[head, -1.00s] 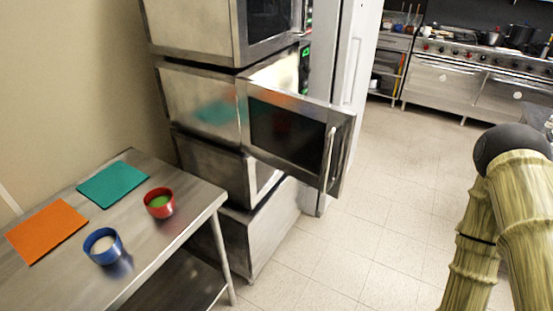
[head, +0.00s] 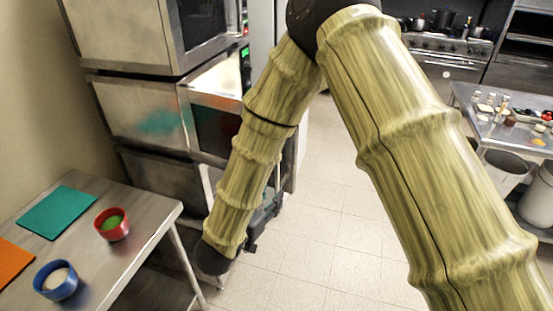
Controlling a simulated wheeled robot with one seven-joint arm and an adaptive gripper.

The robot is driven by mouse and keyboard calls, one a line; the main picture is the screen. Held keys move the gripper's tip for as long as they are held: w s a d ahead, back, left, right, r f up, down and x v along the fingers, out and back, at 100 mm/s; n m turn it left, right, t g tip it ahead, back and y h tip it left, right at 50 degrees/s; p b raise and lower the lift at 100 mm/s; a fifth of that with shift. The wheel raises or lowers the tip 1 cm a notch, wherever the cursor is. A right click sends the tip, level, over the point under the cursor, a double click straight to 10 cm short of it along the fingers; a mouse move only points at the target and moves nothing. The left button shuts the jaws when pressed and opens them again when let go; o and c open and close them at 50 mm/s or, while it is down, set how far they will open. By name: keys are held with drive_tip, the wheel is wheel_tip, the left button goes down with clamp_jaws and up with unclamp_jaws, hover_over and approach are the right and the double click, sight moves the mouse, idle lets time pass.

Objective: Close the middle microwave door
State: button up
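The middle microwave (head: 135,108) is a steel box in a stack of microwaves at the left. Its door (head: 205,128) stands open, swung out to the right. My arm crosses in front of most of the door and hides its right part. My gripper (head: 262,218) is a dark shape low beside the arm's end, near the lower right of the door. I cannot tell whether it touches the door, nor whether its fingers are open or shut.
A steel table (head: 140,215) at the left carries a teal mat (head: 55,212), an orange mat (head: 12,262), a red bowl (head: 112,226) and a blue bowl (head: 55,282). Another table (head: 510,135) with small items stands at the right. The tiled floor (head: 330,225) between is clear.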

drive_tip(key=s+a+r+m+h, duration=0.2)
drive_tip(key=s+a+r+h, duration=0.15)
drive_tip(key=r, duration=0.55)
drive_tip(key=shift+w+a+f+p+x, duration=0.1)
drive_tip(key=shift+p+x, duration=0.6)
drive_tip(key=shift+x, duration=1.1)
drive_tip(key=shift+w+a+f+p+x, duration=0.15)
drive_tip(key=shift+p+x, duration=0.55)
drive_tip(key=shift+x, duration=1.1)
drive_tip(key=shift+a+p+x, duration=0.1)
drive_tip(key=shift+p+x, duration=0.6)
drive_tip(key=shift+x, duration=1.1)
clamp_jaws()
